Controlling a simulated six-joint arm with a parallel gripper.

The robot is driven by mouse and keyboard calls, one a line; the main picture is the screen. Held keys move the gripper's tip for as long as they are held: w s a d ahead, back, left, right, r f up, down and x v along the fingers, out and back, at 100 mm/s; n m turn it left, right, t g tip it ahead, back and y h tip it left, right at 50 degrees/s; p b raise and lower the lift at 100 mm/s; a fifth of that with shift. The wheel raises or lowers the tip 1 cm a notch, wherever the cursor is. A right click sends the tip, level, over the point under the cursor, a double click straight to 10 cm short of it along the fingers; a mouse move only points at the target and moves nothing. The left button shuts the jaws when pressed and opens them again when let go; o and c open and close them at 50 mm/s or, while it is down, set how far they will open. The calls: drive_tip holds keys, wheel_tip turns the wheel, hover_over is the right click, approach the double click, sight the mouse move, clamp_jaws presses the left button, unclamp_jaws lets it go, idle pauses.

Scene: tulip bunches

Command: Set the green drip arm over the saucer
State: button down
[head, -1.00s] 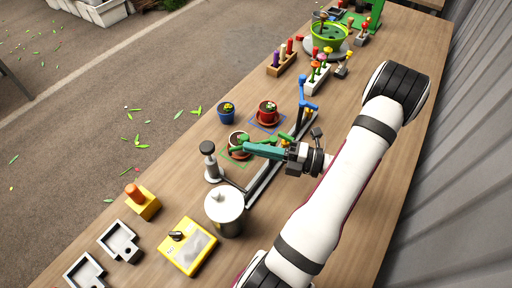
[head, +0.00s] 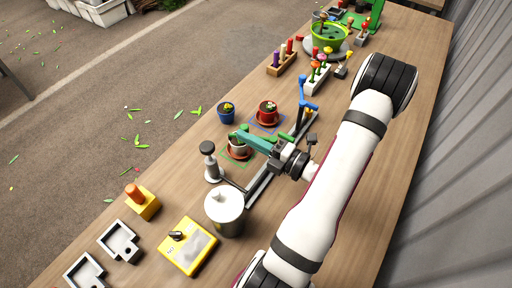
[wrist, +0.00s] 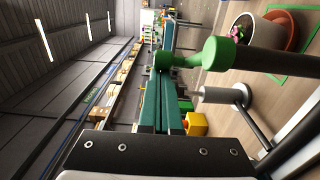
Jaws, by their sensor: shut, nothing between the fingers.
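The green drip arm (wrist: 220,53) shows in the wrist view as rounded green knobs on a dark rod, crossing beside my fingers. In the head view it is mostly hidden near my fingers. My gripper (head: 242,135) is shut, with nothing between its teal fingers; they also show in the wrist view (wrist: 168,28). The fingers reach over the far side of a white pot. I cannot tell whether they touch the drip arm. The reddish saucer (head: 238,154) lies under the white pot (head: 238,147), inside a green outline. Saucer and pot also show at the wrist view's upper right.
A blue drip arm (head: 304,106) stands farther along the rail, near a red pot (head: 267,112) in a blue outline. A blue pot (head: 227,112), a black-topped grey post (head: 208,150) and a grey canister (head: 224,210) stand close. The left table edge beside the blue pot is clear.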

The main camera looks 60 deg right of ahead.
drive_tip(key=shift+w+d, duration=0.6)
drive_tip(key=shift+d, duration=0.1)
drive_tip(key=shift+w+d, duration=0.1)
idle(1.4)
drive_tip(key=s+a, duration=0.6)
drive_tip(key=s, duration=0.3)
drive_tip(key=s+d+n+y, duration=0.2)
drive_tip(key=s+d+y, duration=0.1)
drive_tip(key=s+d, duration=0.15)
drive_tip(key=w+d, duration=0.1)
drive_tip(key=w, duration=1)
drive_tip(key=shift+w+d, duration=0.2)
drive_tip(key=shift+d, duration=0.1)
